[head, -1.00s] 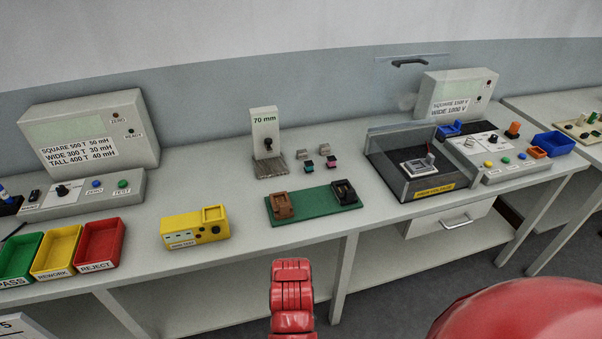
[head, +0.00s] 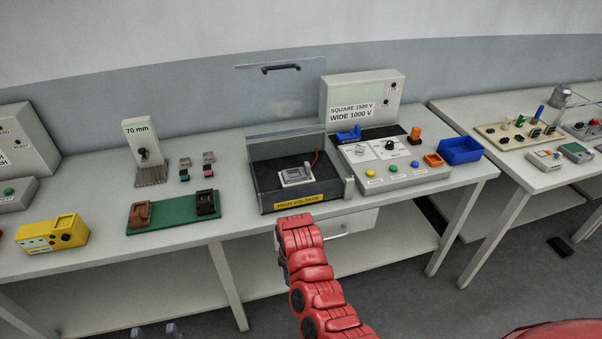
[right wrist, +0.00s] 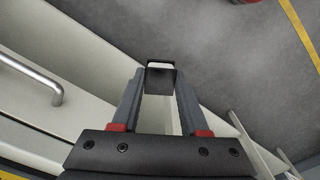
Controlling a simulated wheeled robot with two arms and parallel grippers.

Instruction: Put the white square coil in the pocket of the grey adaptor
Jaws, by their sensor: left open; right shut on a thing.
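The grey adaptor (head: 296,175) appears to be the grey block with a dark recess on the black bed of the high-voltage tester (head: 262,201). My right gripper (right wrist: 160,86) shows in the right wrist view, shut on a small dark, square-ended piece (right wrist: 161,78) with a pale edge. I cannot tell whether this is the white square coil. Its jaws are over the floor, beside the bench front. In the head view my right arm hides that hand. My left gripper (head: 155,331) is open, with only its grey tips showing at the bottom edge, in front of the bench.
The tester's clear cover is raised, its dark handle (head: 281,69) on top. A control panel (head: 395,165) and blue bin (head: 460,150) stand to its right. A green board (head: 173,222) and yellow tester (head: 52,234) lie left. A drawer handle (right wrist: 35,78) juts beside my right gripper.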

